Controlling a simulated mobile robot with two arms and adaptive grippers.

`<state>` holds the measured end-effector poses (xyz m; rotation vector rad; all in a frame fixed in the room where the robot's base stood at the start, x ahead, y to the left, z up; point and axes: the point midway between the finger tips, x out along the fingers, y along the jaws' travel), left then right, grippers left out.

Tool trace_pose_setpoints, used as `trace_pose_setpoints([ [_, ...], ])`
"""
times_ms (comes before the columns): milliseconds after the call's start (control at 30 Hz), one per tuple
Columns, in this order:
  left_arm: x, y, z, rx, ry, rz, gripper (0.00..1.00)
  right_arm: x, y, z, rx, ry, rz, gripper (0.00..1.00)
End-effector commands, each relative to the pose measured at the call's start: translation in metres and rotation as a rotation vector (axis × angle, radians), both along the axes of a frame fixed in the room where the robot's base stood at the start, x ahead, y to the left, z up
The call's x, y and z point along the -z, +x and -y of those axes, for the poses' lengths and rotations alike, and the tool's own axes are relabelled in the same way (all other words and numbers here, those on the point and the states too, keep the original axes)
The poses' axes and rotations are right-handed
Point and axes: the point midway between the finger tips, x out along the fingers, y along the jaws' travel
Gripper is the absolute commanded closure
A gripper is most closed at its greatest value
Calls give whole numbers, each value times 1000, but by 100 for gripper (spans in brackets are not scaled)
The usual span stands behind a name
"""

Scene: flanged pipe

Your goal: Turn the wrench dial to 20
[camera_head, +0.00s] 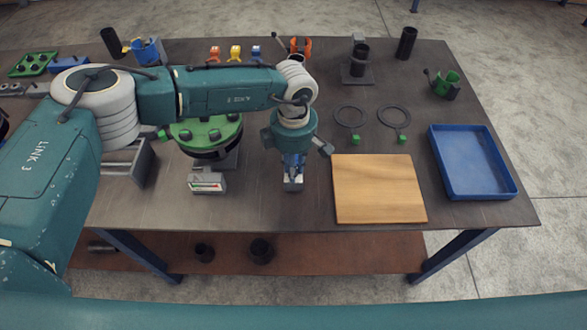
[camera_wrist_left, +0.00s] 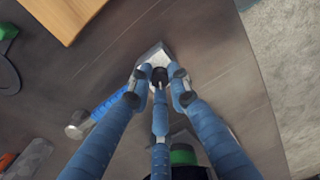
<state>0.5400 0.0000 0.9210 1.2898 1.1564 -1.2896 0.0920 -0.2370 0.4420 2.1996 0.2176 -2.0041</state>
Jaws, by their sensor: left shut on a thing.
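My left gripper (camera_head: 293,168) reaches down over the front middle of the table, left of the wooden board. In the left wrist view its three blue fingers (camera_wrist_left: 159,78) close together around a small dark part, likely the dial, next to a light grey metal block (camera_wrist_left: 154,54). The block also shows under the gripper in the head view (camera_head: 293,184). A blue handle (camera_wrist_left: 108,104) with a metal end runs down-left from there, and looks like the wrench lying on the table. The fingers partly cover it. No dial number is readable. My right gripper is not in view.
A wooden board (camera_head: 378,190) and a blue tray (camera_head: 472,163) lie to the right. A green flanged pipe (camera_head: 205,132) and a small grey box with a coloured label (camera_head: 207,182) stand left. Two dark rings (camera_head: 394,117) lie behind the board. The front table edge is close.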

Motion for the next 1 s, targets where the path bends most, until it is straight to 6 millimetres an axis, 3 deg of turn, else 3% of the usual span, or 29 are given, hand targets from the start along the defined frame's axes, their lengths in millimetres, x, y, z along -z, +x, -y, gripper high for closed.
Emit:
trace_pose_setpoints([
  [500, 6, 0, 1, 379, -2, 4, 100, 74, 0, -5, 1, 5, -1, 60],
  [1000, 1, 0, 1, 622, -2, 1, 100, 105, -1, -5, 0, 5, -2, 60],
])
